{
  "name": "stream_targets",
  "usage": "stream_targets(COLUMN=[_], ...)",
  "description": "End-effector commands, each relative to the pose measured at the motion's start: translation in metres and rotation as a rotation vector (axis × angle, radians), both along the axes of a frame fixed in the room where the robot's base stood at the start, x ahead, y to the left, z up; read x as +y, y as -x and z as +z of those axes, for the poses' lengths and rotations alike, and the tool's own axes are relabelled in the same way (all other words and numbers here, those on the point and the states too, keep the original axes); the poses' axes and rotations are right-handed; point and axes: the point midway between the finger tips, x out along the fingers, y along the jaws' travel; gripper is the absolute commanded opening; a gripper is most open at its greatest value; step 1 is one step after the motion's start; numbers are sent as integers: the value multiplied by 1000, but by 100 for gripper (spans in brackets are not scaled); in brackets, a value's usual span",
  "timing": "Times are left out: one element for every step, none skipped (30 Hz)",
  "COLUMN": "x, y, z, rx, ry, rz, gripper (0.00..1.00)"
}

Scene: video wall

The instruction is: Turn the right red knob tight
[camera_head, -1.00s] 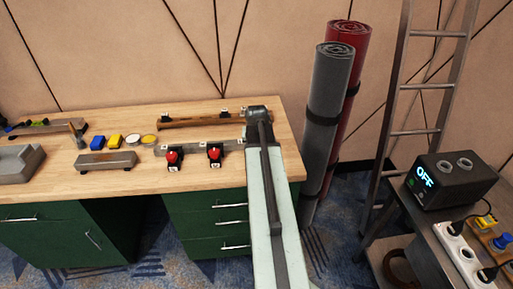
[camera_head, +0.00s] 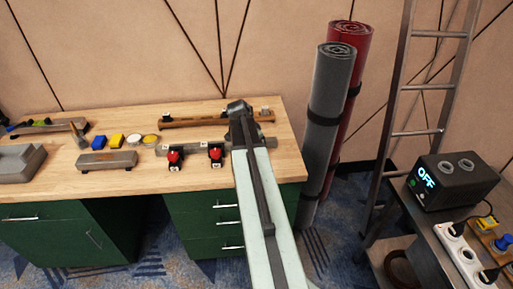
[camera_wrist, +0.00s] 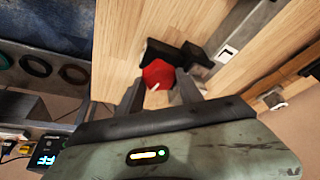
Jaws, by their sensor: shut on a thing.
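A red knob (camera_wrist: 158,75) on a black mount (camera_wrist: 162,52) shows in the wrist view, with a small white mark on its face. My gripper (camera_wrist: 158,88) is shut on this knob, one finger on each side.
A grey metal rail (camera_head: 193,147) runs behind the knobs, with a brown bar (camera_head: 195,121) farther back. Grey and red rolls (camera_head: 327,90) stand right of the bench. A box reading OFF (camera_head: 450,182) is at far right. Blue and yellow blocks lie left.

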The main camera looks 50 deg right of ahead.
Motion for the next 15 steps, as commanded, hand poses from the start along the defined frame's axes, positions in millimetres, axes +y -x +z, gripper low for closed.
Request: stream_targets(x=[1,1,1,1,1,1,2,2,2,2,2,2,2,2,2], y=[-2,-2,-2,-2,-2,-2,-2,-2,-2,-2,-2,-2,-2,-2,-2], z=[0,0,0,0,0,0,0,0,0,0,0,0,0,0,0], rx=[-2,-2,-3,-3,-3,-3,-2,-3,-3,-3,-2,-3,-3,-3,-3], ry=[-4,-4,-4,-3,-3,-3,-4,-4,-4,-4,-4,-4,-4,-4,-4], rz=[-12,-21,-30,-36,-40,-46,-50,-53,-55,-56,-58,-58,-58,-58,-58], gripper=[3,3,3,3,3,3,3,2,2,2,2,3,3,3,3])
